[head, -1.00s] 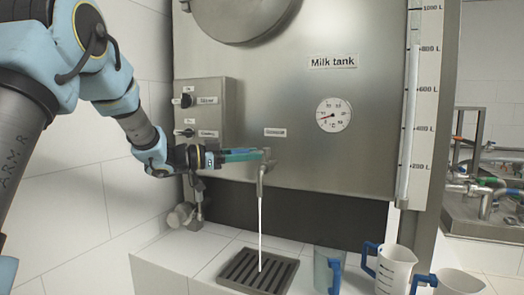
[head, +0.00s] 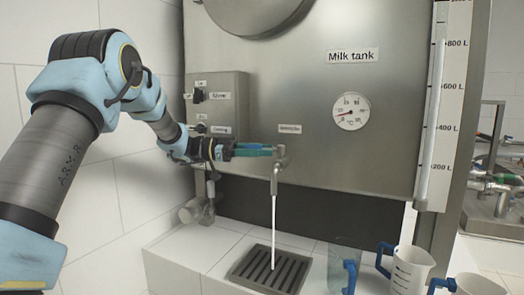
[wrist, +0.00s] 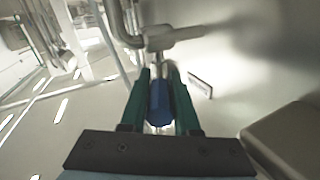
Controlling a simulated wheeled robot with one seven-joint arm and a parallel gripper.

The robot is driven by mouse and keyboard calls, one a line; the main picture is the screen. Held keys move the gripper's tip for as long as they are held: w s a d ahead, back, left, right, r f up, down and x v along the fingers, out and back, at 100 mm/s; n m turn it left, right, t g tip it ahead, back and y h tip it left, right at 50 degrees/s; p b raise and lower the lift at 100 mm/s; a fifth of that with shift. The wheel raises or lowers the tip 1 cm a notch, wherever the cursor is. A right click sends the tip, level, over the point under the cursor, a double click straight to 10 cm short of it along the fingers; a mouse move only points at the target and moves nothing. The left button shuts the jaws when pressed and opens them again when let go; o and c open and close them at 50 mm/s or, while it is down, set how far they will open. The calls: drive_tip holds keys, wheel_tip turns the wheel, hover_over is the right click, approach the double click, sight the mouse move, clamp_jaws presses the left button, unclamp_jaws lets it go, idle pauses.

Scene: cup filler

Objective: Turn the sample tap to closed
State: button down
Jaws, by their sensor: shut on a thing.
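The sample tap (head: 278,172) sticks out of the front of the steel milk tank, and a thin white stream runs from its spout down to a drain grate. In the wrist view the metal tap body (wrist: 158,38) is just beyond the fingertips. My gripper (head: 268,151) reaches the tap from the left. In the wrist view its two green fingers are shut on the blue tap handle (wrist: 158,102), one finger on each side. In the head view the handle is mostly hidden by the fingers.
The dark drain grate (head: 270,270) lies on the white tiled ledge below the tap. A clear jug (head: 341,268) and a white jug with a blue handle (head: 409,272) stand to its right. A switch box (head: 217,110) is on the tank's left, near my arm.

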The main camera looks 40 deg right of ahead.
drive_tip(key=c, duration=0.7)
unclamp_jaws()
drive_tip(key=shift+o, duration=0.2)
drive_tip(key=b+v, duration=0.4)
drive_tip(key=v, duration=0.6)
drive_tip(key=shift+w+a, duration=0.25)
drive_tip(key=shift+w, duration=0.05)
